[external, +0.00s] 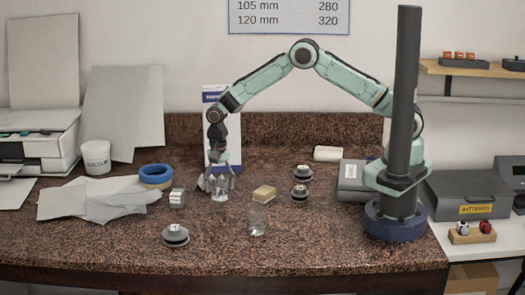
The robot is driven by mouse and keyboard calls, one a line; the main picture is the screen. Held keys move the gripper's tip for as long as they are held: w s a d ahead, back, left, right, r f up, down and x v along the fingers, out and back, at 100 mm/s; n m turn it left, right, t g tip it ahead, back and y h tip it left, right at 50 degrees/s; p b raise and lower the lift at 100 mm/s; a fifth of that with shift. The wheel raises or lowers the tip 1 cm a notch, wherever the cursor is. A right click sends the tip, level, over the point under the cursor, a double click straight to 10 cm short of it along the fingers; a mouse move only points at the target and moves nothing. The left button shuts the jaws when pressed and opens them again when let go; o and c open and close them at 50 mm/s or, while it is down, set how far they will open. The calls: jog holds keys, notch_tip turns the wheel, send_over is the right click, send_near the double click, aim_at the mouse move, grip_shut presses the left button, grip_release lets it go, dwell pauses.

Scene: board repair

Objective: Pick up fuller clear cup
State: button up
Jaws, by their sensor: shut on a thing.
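My gripper (219,184) points down at the middle of the counter, its fingers shut around a clear cup (219,196). That cup is upright and looks pale inside; the fingers hide much of it. I cannot tell whether its base touches the counter. A second clear cup (258,221) stands upright nearer the front edge, to the right of my gripper. It looks mostly see-through, and its fill level is too small to make out.
A tan block (264,194) lies just behind the second cup. Dark round pieces (175,236) stand at front left and at right (300,191). A small grey block (177,199) is left of my gripper. A blue ring (156,174) and white sheets (92,199) lie farther left.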

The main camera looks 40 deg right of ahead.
jog(key=s+d+r, duration=0.7)
jog(key=s+r, duration=0.2)
jog(key=s, duration=0.2)
jog(key=shift+s+d+r, duration=0.2)
jog(key=shift+s+r, duration=0.15)
dwell(0.4)
